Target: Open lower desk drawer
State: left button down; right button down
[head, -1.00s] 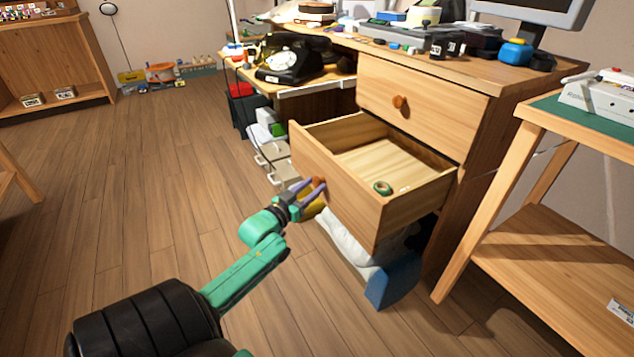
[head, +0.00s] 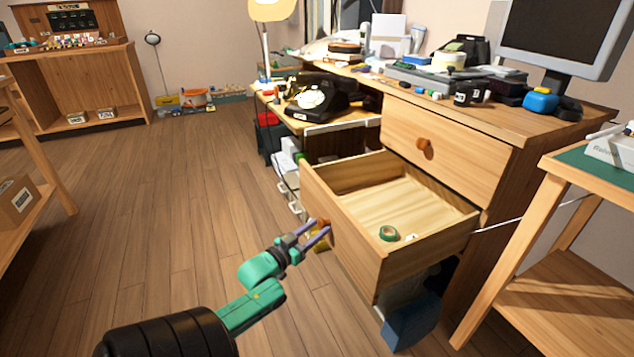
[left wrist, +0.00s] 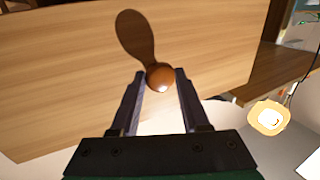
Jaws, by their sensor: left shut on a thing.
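The lower desk drawer (head: 352,246) is pulled well out, and its wooden inside shows. Its round brown knob (head: 323,224) is on the drawer front. The knob also shows in the left wrist view (left wrist: 160,76), between the fingertips. My left gripper (head: 320,235) is shut on this knob, coming from the left and front. It also shows in the left wrist view (left wrist: 160,88). My right gripper is not in view.
A green tape roll (head: 389,233) lies inside the drawer. The upper drawer (head: 445,148) is closed. A blue object (head: 410,320) stands below the open drawer. A wooden side table (head: 545,215) is at the right. The floor (head: 170,220) at left is clear.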

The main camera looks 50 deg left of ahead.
pick_arm(q)
jog(key=shift+c, duration=2)
grip_release()
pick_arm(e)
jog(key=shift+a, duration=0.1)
pick_arm(q)
jog(key=s+d+p, duration=0.1)
jog(key=s+p, duration=0.3)
jog(key=s, duration=1)
jog(key=shift+s+d+p, duration=0.2)
jog(key=shift+s+p, duration=0.05)
jog(key=shift+p, duration=0.1)
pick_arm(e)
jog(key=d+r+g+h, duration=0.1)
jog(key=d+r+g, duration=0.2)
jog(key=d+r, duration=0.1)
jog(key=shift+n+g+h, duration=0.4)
